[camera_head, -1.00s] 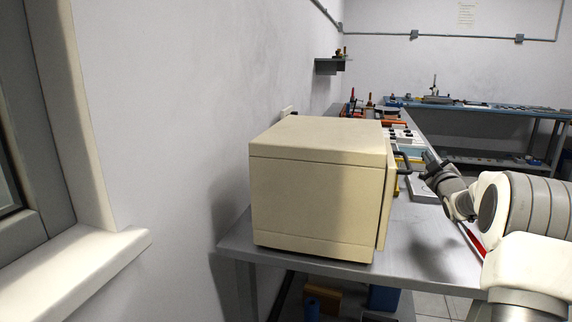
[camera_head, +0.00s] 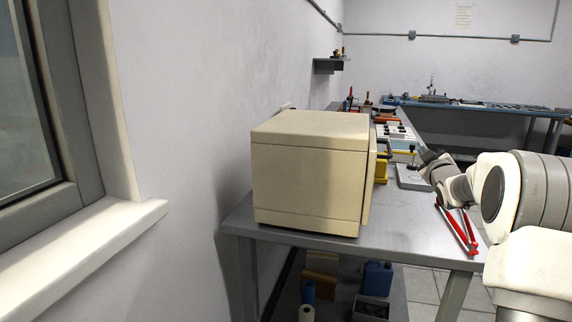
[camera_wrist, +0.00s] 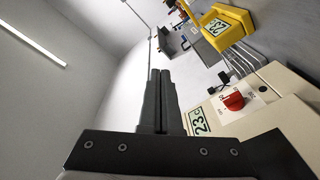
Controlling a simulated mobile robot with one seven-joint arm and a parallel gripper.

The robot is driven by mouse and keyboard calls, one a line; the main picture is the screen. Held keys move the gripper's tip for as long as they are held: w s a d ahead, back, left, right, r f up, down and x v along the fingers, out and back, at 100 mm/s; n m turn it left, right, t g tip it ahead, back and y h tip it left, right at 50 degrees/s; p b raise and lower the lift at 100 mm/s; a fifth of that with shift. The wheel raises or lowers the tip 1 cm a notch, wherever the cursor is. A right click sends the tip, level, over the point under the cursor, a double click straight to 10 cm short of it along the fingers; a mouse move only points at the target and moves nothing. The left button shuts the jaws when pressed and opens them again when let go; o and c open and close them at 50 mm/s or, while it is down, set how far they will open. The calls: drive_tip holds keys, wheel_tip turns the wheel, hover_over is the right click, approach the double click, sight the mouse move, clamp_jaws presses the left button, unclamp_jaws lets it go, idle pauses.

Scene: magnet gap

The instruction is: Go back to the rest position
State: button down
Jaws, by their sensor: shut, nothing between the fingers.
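My gripper (camera_head: 425,160) is at the right in the head view, above the grey bench and to the right of the beige box. In the wrist view my gripper (camera_wrist: 160,72) shows its two dark fingers pressed together with nothing between them. The beige box (camera_head: 310,180) stands on the bench, with a dark handle on its right side. In the wrist view a beige front with a red knob (camera_wrist: 234,101) and a "23" display lies to the right of the fingers, apart from them.
The grey bench (camera_head: 400,245) has a red-handled tool (camera_head: 458,232) near its right edge. A yellow device (camera_head: 381,170) stands behind the box; a yellow device with a display shows in the wrist view (camera_wrist: 232,18). A window sill (camera_head: 90,240) is at the left.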

drive_tip(key=s+a+r+m+g, duration=0.3)
drive_tip(key=s+a, duration=0.5)
drive_tip(key=s+a+f+m+g+y, duration=0.1)
drive_tip(key=s+a+f+g, duration=0.35)
drive_tip(key=s, duration=0.95)
drive_tip(key=s+a+f+m+g+y, duration=0.15)
drive_tip(key=s+a+f, duration=0.45)
drive_tip(key=s, duration=0.8)
drive_tip(key=s+a+f+m+g+y, duration=0.15)
drive_tip(key=s+a+f+g, duration=0.35)
drive_tip(key=s, duration=0.8)
wheel_tip(320, 180, up, 26)
drive_tip(key=t+h+p, duration=0.1)
drive_tip(key=p, duration=2.2)
drive_tip(key=shift+a+p, duration=0.4)
